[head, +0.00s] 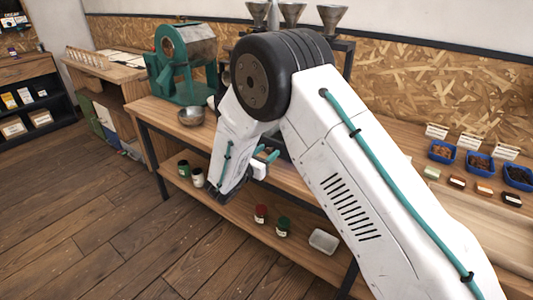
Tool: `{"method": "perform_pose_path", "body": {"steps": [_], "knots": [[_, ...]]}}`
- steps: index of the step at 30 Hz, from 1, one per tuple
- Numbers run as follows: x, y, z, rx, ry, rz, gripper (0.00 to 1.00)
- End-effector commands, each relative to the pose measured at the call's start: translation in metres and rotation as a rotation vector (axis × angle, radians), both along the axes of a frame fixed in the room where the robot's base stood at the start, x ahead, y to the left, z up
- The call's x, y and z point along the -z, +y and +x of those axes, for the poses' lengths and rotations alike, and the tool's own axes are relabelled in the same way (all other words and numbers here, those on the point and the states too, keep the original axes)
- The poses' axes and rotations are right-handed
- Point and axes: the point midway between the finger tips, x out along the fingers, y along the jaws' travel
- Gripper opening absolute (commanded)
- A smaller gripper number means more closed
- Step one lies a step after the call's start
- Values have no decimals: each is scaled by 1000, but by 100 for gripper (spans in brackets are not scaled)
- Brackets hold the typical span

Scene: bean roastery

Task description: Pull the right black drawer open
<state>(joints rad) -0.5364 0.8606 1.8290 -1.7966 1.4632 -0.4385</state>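My white arm fills the middle and right of the head view and bends at a black joint. My gripper (267,154) shows small at the front of the wooden workbench (172,112), below that joint; teal parts show at its end. Its fingers are too small and too covered to tell whether they are open or shut. A dark grey surface (283,146) shows just right of it, partly behind the arm. I cannot tell whether this is the right black drawer or whether the gripper touches it. No drawer front or handle is clearly visible.
A green machine (185,65) and a metal bowl (191,116) stand on the workbench. Metal funnels (292,14) stand behind the arm. Jars and a white tray (323,241) sit on the lower shelf. Blue trays (480,163) stand at the right. The floor at left is clear.

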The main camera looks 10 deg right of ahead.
Motion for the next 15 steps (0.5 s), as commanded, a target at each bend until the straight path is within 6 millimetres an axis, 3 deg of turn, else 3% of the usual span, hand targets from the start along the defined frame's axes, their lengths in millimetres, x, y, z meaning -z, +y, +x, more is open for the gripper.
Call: {"method": "perform_pose_path", "body": {"steps": [7,15], "knots": [[0,5,-4,-1,1,0,46],[0,36,-35,-4,1,0,46]]}}
